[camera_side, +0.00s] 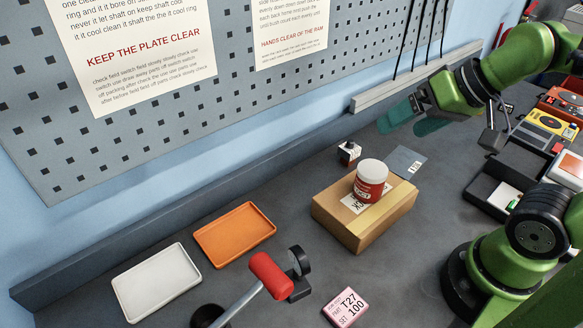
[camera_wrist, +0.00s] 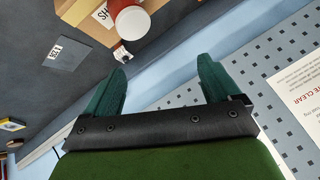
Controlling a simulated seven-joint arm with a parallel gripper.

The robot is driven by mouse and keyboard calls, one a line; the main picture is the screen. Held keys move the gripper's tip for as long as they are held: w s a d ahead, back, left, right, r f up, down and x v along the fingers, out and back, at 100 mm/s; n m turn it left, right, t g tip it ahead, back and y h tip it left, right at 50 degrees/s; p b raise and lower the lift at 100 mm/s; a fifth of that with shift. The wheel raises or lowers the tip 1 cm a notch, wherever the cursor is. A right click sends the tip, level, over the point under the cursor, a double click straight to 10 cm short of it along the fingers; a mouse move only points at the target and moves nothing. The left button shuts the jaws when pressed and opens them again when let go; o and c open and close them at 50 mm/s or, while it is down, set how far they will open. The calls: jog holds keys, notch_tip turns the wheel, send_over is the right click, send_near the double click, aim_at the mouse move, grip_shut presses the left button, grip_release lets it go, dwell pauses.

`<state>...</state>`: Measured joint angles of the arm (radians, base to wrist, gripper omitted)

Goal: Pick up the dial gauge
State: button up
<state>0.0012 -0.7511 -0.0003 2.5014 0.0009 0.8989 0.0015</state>
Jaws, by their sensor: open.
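My gripper (camera_side: 402,126) is open and empty, with teal fingers, high over the back of the bench near the pegboard wall. In the wrist view the two fingers (camera_wrist: 163,72) are spread wide with nothing between them. No dial face is clearly readable. A black round piece on a black block (camera_side: 299,264) stands beside the red grip at the front; it may be the dial gauge, but I cannot tell. A small dark-topped white block (camera_side: 349,152) sits behind the cardboard box, and also shows in the wrist view (camera_wrist: 122,56); its kind is unclear. My gripper touches neither.
A red jar with white lid (camera_side: 371,180) stands on a cardboard box (camera_side: 345,223). A red-gripped lever (camera_side: 268,272) rises at the front. White (camera_side: 158,284) and orange (camera_side: 234,236) trays lie left. A grey labelled plate (camera_side: 404,160) lies behind. Yellow (camera_side: 546,125) and other instruments crowd the right.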

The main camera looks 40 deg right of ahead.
jog(key=shift+c, duration=0.3)
jog(key=c, duration=0.7)
jog(key=n+g+h, duration=0.2)
jog(key=g, duration=0.5)
send_over(300, 252)
jog(key=f, duration=0.2)
notch_tip(300, 252, down, 16)
jog(key=shift+f, duration=0.1)
